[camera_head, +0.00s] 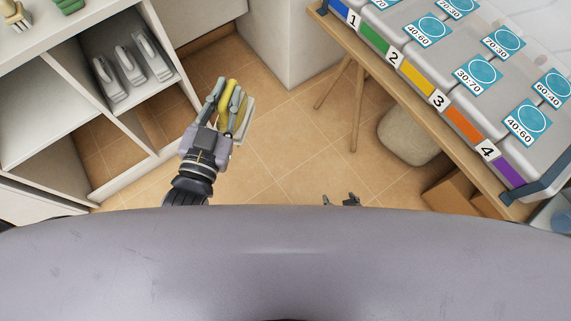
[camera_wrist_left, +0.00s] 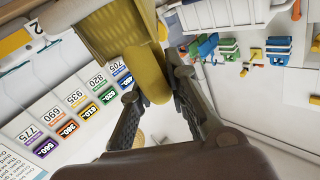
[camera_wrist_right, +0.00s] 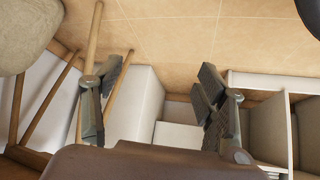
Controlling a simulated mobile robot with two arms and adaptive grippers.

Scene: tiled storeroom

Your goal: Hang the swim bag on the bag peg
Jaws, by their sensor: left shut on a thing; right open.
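My left gripper (camera_head: 226,92) is shut on a yellow thing (camera_head: 224,103), held over the tiled floor between the shelf unit and the slanted rack. In the left wrist view its curved yellow grip (camera_wrist_left: 150,72) passes between the fingers, and a ribbed yellow part with a pale edge spreads beyond at upper left. I cannot tell whether it is the swim bag. My right gripper (camera_wrist_right: 155,95) is open and empty; in the head view only its fingertips (camera_head: 342,200) show above my body. I cannot make out the bag peg for certain.
A white shelf unit (camera_head: 158,157) with grey upright things (camera_head: 130,62) stands at left. A slanted rack (camera_head: 415,75) with numbered coloured labels stands at right, with a rounded stool (camera_head: 408,135) beneath. Coloured fittings (camera_wrist_left: 207,47) show at upper right in the left wrist view. Mid-floor is clear.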

